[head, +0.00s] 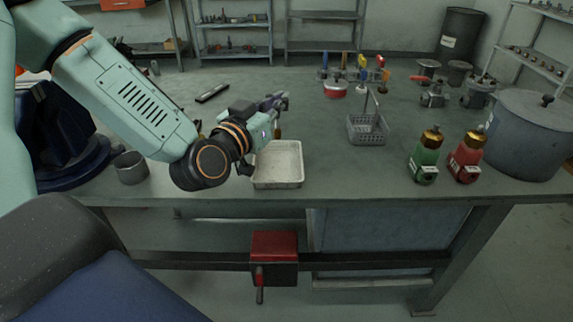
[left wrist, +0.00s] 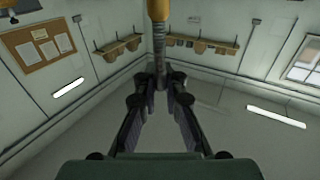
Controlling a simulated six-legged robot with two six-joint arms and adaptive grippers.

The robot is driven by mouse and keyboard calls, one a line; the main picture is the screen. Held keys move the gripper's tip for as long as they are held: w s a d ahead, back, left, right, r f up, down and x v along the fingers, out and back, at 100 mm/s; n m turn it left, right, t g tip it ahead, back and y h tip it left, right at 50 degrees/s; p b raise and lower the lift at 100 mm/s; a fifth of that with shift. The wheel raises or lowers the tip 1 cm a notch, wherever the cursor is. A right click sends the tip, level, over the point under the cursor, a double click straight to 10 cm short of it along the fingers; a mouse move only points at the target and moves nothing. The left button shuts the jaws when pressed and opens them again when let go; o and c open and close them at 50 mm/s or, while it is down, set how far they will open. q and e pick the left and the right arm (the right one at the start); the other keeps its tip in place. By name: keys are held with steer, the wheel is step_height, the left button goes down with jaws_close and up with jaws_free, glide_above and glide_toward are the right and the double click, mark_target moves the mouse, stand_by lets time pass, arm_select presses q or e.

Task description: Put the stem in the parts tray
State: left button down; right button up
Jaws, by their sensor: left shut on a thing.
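My left gripper (head: 280,103) is above the far part of a white rectangular tray (head: 278,184) on the workbench, which looks like the parts tray. In the left wrist view its fingers (left wrist: 160,85) are closed on the stem (left wrist: 158,32), a brass rod with a grey threaded part. In the head view a short brownish end of the stem (head: 277,133) shows below the fingers, near the tray's far rim. The rest of the stem is hidden by the gripper. The tray's visible floor looks empty. My right gripper is not in view.
A grey cup (head: 131,168) stands left of the tray. A grey mesh basket (head: 367,132) stands to the right, then a green bottle (head: 427,158), a red bottle (head: 467,158) and a large grey pot (head: 530,135). Bench between tray and basket is clear.

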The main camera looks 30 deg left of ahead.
mark_target(275, 134)
arm_select(q)
step_height(275, 134, down, 6)
steer(key=b, duration=0.3)
steer(key=shift+s, duration=0.1)
steer(key=shift+a+f, duration=0.1)
steer(key=shift+f, duration=0.15)
steer(key=shift+f+b, duration=0.15)
steer(key=shift+b, duration=0.2)
steer(key=f+b, duration=0.1)
steer(key=f, duration=0.2)
steer(key=shift+s+b, duration=0.2)
steer(key=shift+b, duration=0.2)
steer(key=shift+w+f, duration=0.15)
steer(key=shift+w, duration=0.05)
steer(key=shift+s, duration=0.15)
steer(key=c, duration=1.6)
jaws_free()
steer(key=shift+f, duration=0.15)
steer(key=shift+o, duration=0.8)
